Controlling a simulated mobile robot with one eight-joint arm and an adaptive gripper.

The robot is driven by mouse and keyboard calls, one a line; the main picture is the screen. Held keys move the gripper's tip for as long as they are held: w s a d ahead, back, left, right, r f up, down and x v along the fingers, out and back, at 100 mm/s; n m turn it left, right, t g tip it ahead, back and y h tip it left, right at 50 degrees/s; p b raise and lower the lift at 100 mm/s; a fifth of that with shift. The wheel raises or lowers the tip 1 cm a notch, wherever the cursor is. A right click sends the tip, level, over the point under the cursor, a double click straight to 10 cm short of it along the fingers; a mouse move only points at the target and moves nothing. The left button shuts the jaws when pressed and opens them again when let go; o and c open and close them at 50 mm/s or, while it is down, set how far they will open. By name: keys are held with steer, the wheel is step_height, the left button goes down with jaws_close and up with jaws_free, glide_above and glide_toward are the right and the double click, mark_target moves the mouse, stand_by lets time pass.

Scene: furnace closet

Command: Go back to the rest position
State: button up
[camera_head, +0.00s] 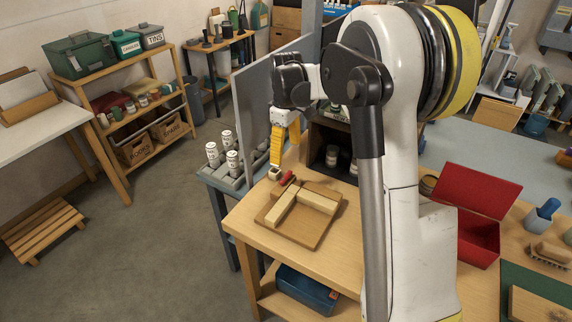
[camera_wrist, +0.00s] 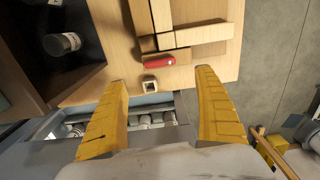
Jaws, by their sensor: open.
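My gripper (camera_head: 279,160) hangs above the corner of the wooden table (camera_head: 250,217), its yellow fingers pointing down. In the wrist view my gripper (camera_wrist: 162,79) has its fingers wide apart with nothing between them. A small pale block with a dark top opening (camera_head: 274,173) is on the table near the fingertips; it also shows in the wrist view (camera_wrist: 150,87), ahead of the gap. A red cylinder-like piece (camera_head: 287,178) lies beside a wooden board (camera_head: 307,239) with pale wooden bars; the red piece also shows in the wrist view (camera_wrist: 158,61).
A grey panel (camera_head: 268,100) rises behind my gripper, with white-labelled jars (camera_head: 232,163) on its left. A dark cubby (camera_head: 318,143) with jars stands behind the board. An open red box (camera_head: 478,240) is at the right.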

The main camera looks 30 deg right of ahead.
steer(key=shift+r, duration=0.9)
steer(key=s+a+r+m+t, duration=0.2)
steer(key=s+a+r, duration=0.2)
steer(key=s, duration=0.2)
steer(key=s+a+r+m+t, duration=0.1)
steer(key=s+a+r, duration=0.3)
steer(key=s, duration=0.3)
steer(key=s+a+f+m+t, duration=0.1)
steer(key=s+a+m+t, duration=0.1)
steer(key=s, duration=0.4)
steer(key=s+a+f+m+t, duration=0.1)
steer(key=s+a+f+t, duration=0.1)
steer(key=s, duration=0.4)
steer(key=shift+s+a+m, duration=0.2)
steer(key=shift+s+m, duration=0.1)
steer(key=shift+m, duration=0.1)
